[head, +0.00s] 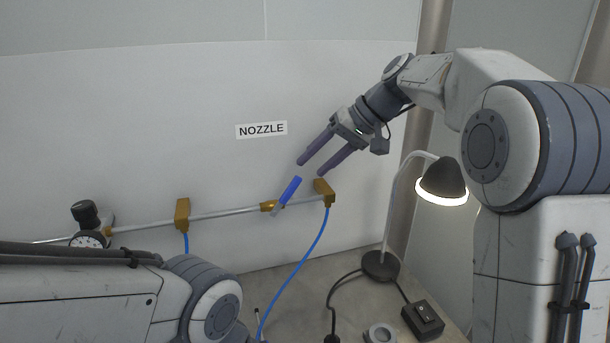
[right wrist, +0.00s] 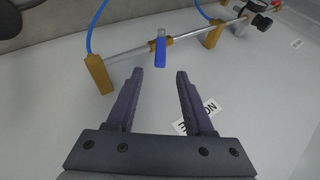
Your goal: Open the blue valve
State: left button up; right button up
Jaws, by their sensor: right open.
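The blue valve handle (head: 291,188) sits on a thin metal pipe (head: 235,212) along the wall, tilted across the pipe with its blue end up. Its brass valve body (head: 268,206) is just left of it. In the right wrist view the handle (right wrist: 160,50) lies ahead of the fingertips, roughly between their lines. My right gripper (head: 309,168) is open and empty, its fingers pointing down-left just above and right of the handle, apart from it. It also shows in the right wrist view (right wrist: 160,75). My left arm shows at lower left, but its gripper is out of view.
Brass blocks (head: 324,190) and (head: 182,214) hold the pipe; blue hoses (head: 305,262) hang down. A gauge (head: 88,239) is at the left end. A "NOZZLE" label (head: 262,130) is on the wall. A lit lamp (head: 442,180) and a switch box (head: 423,320) stand right.

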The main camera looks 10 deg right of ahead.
jog(key=shift+s+d+r, duration=0.15)
jog(key=shift+d+r, duration=0.05)
jog(key=shift+r, duration=0.05)
